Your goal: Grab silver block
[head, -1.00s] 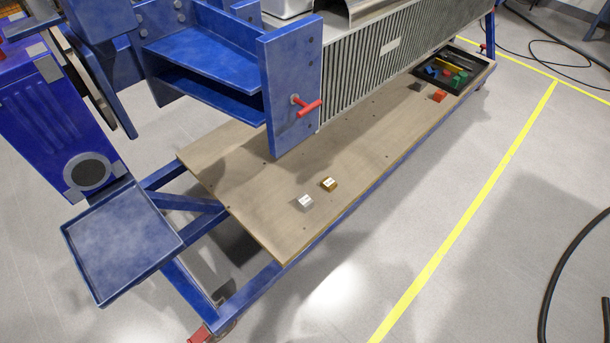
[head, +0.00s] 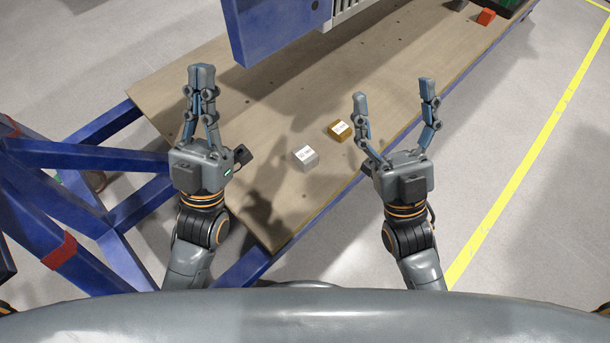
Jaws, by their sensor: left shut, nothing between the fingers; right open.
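The silver block (head: 306,158) sits on the wooden shelf board (head: 275,105), between my two arms, with a white label on its top. A gold block (head: 340,130) sits just behind it to the right. My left gripper (head: 201,72) is shut and empty, with its fingers together, to the left of the silver block and apart from it. My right gripper (head: 394,90) is open and empty, with its fingers spread, to the right of both blocks. Neither gripper touches a block.
A blue upright plate (head: 275,28) of the jig stands over the board's back edge. Blue frame beams (head: 80,160) run at the left. A red block (head: 486,17) and part of a dark tray (head: 515,8) show at the far right end. The board around the blocks is clear.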

